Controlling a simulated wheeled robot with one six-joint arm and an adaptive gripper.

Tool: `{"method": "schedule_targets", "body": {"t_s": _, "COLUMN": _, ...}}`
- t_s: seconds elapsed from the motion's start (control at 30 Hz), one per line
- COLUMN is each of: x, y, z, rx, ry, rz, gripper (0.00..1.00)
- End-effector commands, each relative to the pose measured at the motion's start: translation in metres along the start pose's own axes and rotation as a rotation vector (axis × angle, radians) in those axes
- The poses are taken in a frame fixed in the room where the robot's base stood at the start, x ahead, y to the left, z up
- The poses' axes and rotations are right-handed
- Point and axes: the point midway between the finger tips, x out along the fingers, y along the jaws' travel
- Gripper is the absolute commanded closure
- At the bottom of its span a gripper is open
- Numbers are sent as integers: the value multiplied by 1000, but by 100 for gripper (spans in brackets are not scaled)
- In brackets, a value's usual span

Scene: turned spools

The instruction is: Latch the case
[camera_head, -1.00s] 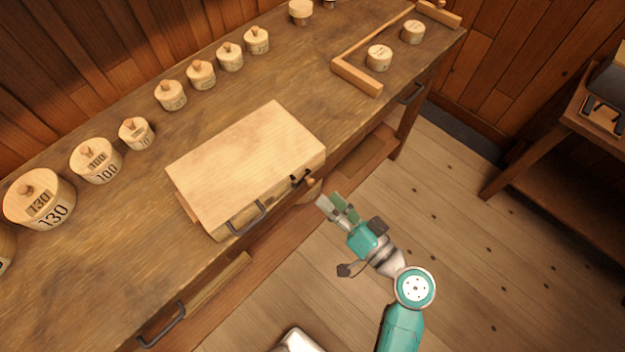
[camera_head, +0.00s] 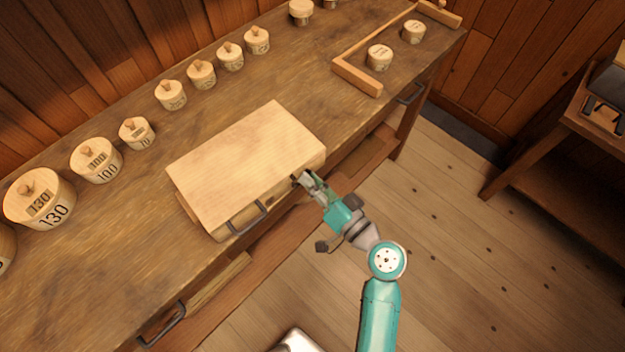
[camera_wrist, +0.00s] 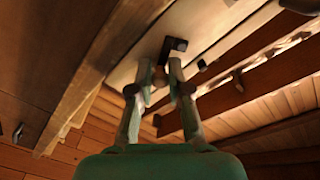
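The wooden case (camera_head: 247,160) lies on the workbench with its lid down. Its dark carrying handle (camera_head: 246,218) is on the front side. A dark latch piece (camera_head: 296,176) sits on the front towards the right end, partly hidden by my gripper (camera_head: 309,181). In the wrist view a black bracket-like latch piece (camera_wrist: 172,46) shows just beyond the fingertips of my gripper (camera_wrist: 160,70). The two fingers stand apart, one on each side of a small knob-like part that is dim and hard to make out. I cannot tell whether they touch it.
The workbench (camera_head: 100,235) carries several lidded spools (camera_head: 96,160) along the back. A wooden corner frame (camera_head: 358,77) with round pieces is at the right. A drawer handle (camera_head: 163,325) juts out at the front left. A side table (camera_head: 560,150) stands at the far right.

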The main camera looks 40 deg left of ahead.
Motion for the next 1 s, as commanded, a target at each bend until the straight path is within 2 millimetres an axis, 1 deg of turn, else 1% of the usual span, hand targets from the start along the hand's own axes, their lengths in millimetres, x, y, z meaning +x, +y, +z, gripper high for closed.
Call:
{"method": "schedule_targets", "body": {"t_s": 0.27, "x": 0, "y": 0, "z": 0, "rx": -24, "ry": -1, "rz": 1, "gripper": 100}}
{"method": "schedule_targets", "body": {"t_s": 0.37, "x": 0, "y": -2, "z": -1, "rx": -95, "ry": -1, "rz": 1, "gripper": 100}}
{"method": "schedule_targets", "body": {"t_s": 0.6, "x": 0, "y": -8, "z": -4, "rx": -323, "ry": -3, "rz": 2, "gripper": 100}}
{"method": "schedule_targets", "body": {"t_s": 0.7, "x": 0, "y": -10, "z": -5, "rx": -382, "ry": -3, "rz": 2, "gripper": 100}}
{"method": "schedule_targets", "body": {"t_s": 1.0, "x": 0, "y": -10, "z": -5, "rx": -413, "ry": -3, "rz": 3, "gripper": 100}}
